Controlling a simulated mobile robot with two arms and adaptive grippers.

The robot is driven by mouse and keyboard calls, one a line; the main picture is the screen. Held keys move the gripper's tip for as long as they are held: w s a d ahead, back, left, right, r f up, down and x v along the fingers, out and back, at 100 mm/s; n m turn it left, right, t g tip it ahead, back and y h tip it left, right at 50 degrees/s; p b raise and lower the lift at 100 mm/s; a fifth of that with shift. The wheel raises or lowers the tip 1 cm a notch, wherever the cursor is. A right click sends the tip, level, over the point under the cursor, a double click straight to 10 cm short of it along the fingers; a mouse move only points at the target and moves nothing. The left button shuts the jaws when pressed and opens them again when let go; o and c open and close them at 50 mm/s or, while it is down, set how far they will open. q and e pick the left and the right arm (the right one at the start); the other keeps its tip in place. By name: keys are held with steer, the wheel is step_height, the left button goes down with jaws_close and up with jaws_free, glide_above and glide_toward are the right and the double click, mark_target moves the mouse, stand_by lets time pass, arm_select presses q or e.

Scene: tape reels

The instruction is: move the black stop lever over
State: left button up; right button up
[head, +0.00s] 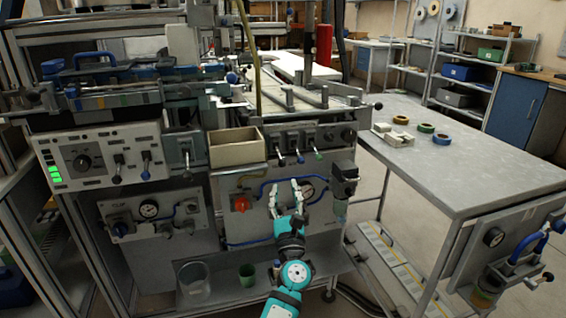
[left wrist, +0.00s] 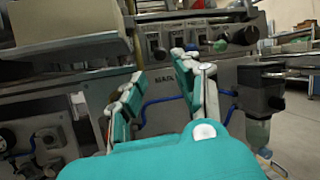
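A row of small levers sits on the machine's front panel below the worktop. The left one, with a black knob (head: 281,160), also shows in the left wrist view (left wrist: 160,53); beside it are a dark-tipped lever (head: 300,158) and a green-tipped lever (head: 318,155). Other black-knobbed levers hang further left, one at the white control box (head: 117,178) and one by the bin (head: 187,172). I cannot read which is marked stop. My left gripper (head: 285,184) is open and empty, fingers pointing up, just below the row and apart from it. It also shows in the left wrist view (left wrist: 165,78). My right gripper is not in view.
An open beige bin (head: 237,148) juts out left of the lever row. A red knob (head: 241,203), a gauge (head: 307,189) and blue piping lie close around my gripper. A dark unit with a clear bowl (head: 343,180) protrudes at right. A grey table (head: 470,165) stands further right.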

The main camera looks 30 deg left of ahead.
mark_target(283, 166)
arm_select(q)
steer(key=x, duration=1)
jaws_close()
